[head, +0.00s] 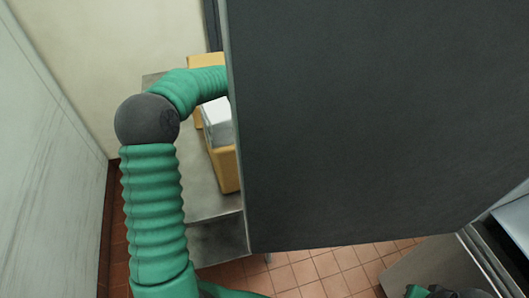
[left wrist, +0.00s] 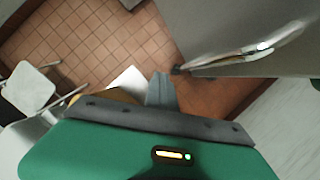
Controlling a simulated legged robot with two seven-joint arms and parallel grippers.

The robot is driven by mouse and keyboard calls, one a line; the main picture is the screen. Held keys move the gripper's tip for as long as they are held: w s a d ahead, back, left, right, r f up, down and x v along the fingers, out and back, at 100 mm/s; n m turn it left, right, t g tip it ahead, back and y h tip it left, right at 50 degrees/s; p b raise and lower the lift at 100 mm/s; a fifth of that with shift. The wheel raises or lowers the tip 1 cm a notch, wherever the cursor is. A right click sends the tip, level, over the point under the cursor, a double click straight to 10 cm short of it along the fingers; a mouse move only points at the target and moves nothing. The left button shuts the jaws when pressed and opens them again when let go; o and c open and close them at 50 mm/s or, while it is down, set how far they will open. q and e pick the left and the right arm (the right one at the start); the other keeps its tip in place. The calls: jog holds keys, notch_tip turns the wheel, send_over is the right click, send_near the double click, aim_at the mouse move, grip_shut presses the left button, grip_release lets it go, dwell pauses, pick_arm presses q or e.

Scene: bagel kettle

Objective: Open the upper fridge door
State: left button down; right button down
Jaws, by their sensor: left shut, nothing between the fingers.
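A large dark grey panel (head: 370,120), which looks like the fridge door swung out, fills the middle and right of the head view. My left arm rises at the left and bends behind the panel's left edge, so its gripper is hidden there. In the left wrist view my left gripper (left wrist: 161,90) has its fingers together with nothing between them. A steel door face (left wrist: 225,25) with a long curved handle (left wrist: 240,56) is at the upper right of that view, apart from the fingers. My right gripper cannot be made out.
A steel table (head: 208,182) with tan boxes (head: 224,165) stands behind my left arm. A pale wall is at the left. Tiled floor (head: 325,270) shows below the panel. A steel unit (head: 430,265) is at the lower right. A white stool (left wrist: 35,78) shows in the wrist view.

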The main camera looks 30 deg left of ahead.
pick_arm(q)
jog(key=shift+d, duration=0.2)
pick_arm(e)
jog(key=shift+d, duration=0.1)
pick_arm(q)
jog(key=c, duration=2)
grip_release()
jog(key=shift+w+d, duration=0.1)
jog(key=o, duration=0.6)
jog(key=shift+d+r, duration=0.1)
jog(key=shift+o, duration=0.2)
pick_arm(e)
jog(key=shift+d, duration=0.1)
pick_arm(q)
jog(key=shift+a, duration=0.2)
